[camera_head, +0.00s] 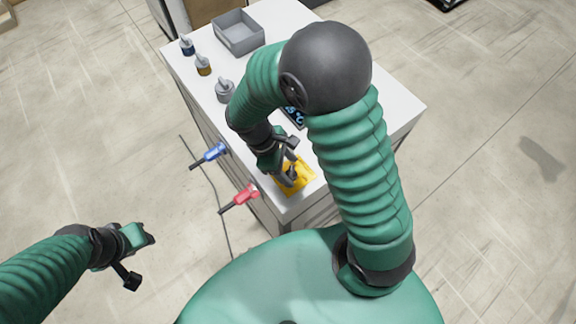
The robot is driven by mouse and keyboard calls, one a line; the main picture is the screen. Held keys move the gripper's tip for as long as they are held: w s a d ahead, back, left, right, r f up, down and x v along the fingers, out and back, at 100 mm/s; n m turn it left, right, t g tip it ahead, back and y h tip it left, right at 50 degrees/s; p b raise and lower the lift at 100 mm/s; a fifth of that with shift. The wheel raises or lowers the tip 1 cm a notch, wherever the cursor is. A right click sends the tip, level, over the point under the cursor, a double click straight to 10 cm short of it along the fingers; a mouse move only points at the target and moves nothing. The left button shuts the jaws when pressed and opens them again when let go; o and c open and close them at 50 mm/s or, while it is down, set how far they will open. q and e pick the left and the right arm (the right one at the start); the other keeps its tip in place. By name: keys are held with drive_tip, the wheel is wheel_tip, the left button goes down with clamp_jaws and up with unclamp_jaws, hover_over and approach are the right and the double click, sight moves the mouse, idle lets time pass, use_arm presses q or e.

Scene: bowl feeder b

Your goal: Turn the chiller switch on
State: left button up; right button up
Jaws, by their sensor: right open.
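A yellow panel (302,183) lies on the white tabletop near its front corner, with a small dark part on it that may be the chiller switch. My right gripper (290,163) is open, over and right beside this panel, and covers part of it. I cannot tell whether a finger touches the dark part, nor which way the switch is set. My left gripper (142,258) hangs over the floor at the lower left, away from the table, with its fingers apart and empty.
The white table (395,107) carries a grey bin (239,38) and several small bottles, one of them grey (225,92). A dark display (294,116) is partly behind my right arm. Blue (212,153) and red (243,197) handled connectors stick out from the table's left side. A cable lies on the floor.

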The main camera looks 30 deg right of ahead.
drive_tip(key=c, duration=0.4)
drive_tip(key=shift+a, duration=0.1)
clamp_jaws()
drive_tip(key=shift+r, duration=0.15)
drive_tip(key=m+p, duration=0.2)
drive_tip(key=shift+w+r+m+g+y, duration=0.1)
drive_tip(key=shift+w+m+g+y, duration=0.05)
drive_tip(key=shift+m+g+y, duration=0.25)
drive_tip(key=m+p, duration=0.1)
drive_tip(key=m+y+p, duration=0.1)
drive_tip(key=m, duration=0.1)
drive_tip(key=m+y+p, duration=0.1)
drive_tip(key=m, duration=0.1)
drive_tip(key=shift+w+d+g, duration=0.15)
drive_tip(key=shift+d+g, duration=0.2)
drive_tip(key=shift+g, duration=0.05)
drive_tip(key=m+y+p, duration=0.1)
drive_tip(key=m, duration=0.1)
drive_tip(key=m+p, duration=0.1)
drive_tip(key=m, duration=0.2)
drive_tip(key=shift+d+y, duration=0.2)
drive_tip(key=shift+y, duration=0.2)
drive_tip(key=m, duration=0.2)
drive_tip(key=m+t+y+p, duration=0.1)
drive_tip(key=m, duration=0.2)
drive_tip(key=shift+d+y, duration=0.15)
drive_tip(key=shift+y, duration=0.15)
